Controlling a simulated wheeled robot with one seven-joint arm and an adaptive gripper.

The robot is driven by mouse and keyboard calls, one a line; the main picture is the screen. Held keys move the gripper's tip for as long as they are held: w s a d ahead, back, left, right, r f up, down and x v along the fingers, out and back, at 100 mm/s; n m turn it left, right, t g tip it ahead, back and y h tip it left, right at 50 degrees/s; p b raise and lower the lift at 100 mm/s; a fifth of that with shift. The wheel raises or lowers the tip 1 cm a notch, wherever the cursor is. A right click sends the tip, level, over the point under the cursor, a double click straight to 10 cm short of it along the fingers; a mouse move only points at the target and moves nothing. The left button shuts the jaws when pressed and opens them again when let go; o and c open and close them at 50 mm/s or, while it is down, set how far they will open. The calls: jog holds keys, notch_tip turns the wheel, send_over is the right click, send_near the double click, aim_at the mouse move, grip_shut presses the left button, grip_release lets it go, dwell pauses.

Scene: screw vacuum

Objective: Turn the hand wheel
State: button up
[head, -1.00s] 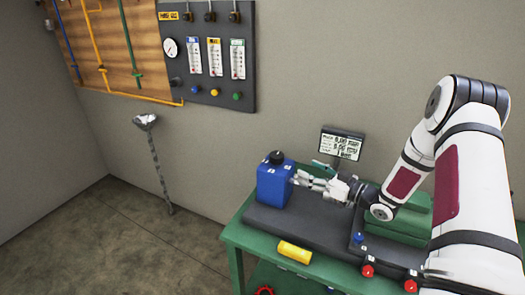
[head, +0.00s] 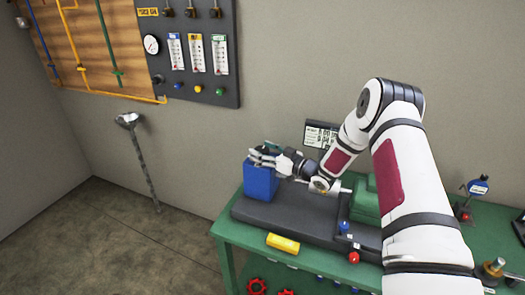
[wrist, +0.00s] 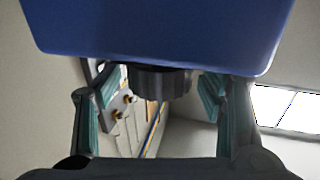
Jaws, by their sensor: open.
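The blue box (head: 261,182) stands at the left end of the dark bench bed. In the wrist view its blue body (wrist: 155,35) fills the top. A dark ribbed round knob (wrist: 162,83), likely the hand wheel, projects from the box. My gripper (head: 262,153) is at the top of the box and hides the knob in the head view. In the wrist view my gripper (wrist: 160,88) is open, with one finger on each side of the knob. Gaps show on both sides, and I see no contact.
The dark bed (head: 283,213) lies on a green table (head: 226,228). A yellow cylinder (head: 283,243) lies at its front edge. A small display (head: 318,135) stands behind. Red wheels (head: 257,286) show below the tabletop. Floor to the left is clear apart from a slim post (head: 144,165).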

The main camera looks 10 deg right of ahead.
jog(key=shift+w+a, duration=0.1)
jog(key=shift+w, duration=0.05)
jog(key=c, duration=1.2)
jog(key=shift+o, duration=0.2)
jog(key=shift+h, duration=0.3)
